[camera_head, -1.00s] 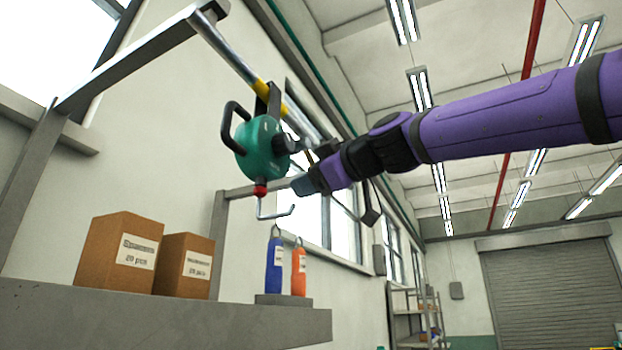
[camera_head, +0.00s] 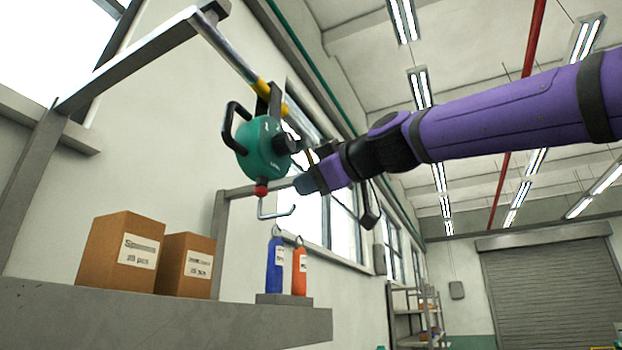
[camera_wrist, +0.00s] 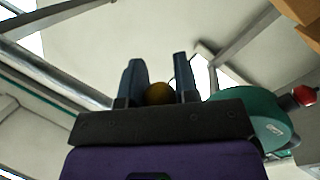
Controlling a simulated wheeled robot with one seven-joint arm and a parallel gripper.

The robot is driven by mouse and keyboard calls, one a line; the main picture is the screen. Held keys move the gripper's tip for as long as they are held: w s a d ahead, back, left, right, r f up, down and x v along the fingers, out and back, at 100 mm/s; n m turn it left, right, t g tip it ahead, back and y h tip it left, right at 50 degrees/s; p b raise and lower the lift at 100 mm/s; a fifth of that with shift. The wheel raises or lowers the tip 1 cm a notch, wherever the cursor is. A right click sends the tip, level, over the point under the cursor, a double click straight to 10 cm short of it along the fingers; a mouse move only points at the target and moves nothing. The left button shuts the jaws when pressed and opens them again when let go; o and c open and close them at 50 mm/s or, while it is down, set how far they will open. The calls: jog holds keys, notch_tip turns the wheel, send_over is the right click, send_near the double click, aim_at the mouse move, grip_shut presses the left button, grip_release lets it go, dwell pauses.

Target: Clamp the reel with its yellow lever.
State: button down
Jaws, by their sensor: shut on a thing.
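The green reel (camera_head: 262,148) hangs from the metal rail on a dark bracket, with a red ball (camera_head: 261,190) and a hook (camera_head: 276,213) below it. Yellow parts (camera_head: 262,88) show at the rail above the reel. In the wrist view the reel (camera_wrist: 258,118) is right of the fingers. My gripper (camera_wrist: 158,82) is shut on a rounded yellow piece (camera_wrist: 159,93), which looks like the end of the yellow lever. The rest of the lever is hidden there.
The rail (camera_head: 225,52) runs from a grey frame (camera_head: 130,65) on the left. The space right of the shelf is free.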

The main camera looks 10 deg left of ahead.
jog(key=shift+s+a+f+m+g+h, duration=0.25)
jog(key=shift+s+f+m, duration=0.3)
jog(key=shift+m, duration=0.55)
jog(key=shift+s+a+f+m+g, duration=0.15)
jog(key=shift+s+f+m+g, duration=0.2)
jog(key=shift+s+m, duration=0.55)
jog(key=shift+s+a+f+m+g+h, duration=0.2)
jog(key=shift+s+f+m+g, duration=0.2)
jog(key=shift+m, duration=0.9)
jog(key=c, duration=0.9)
grip_release()
jog(key=shift+w, duration=0.1)
jog(key=shift+o, duration=0.2)
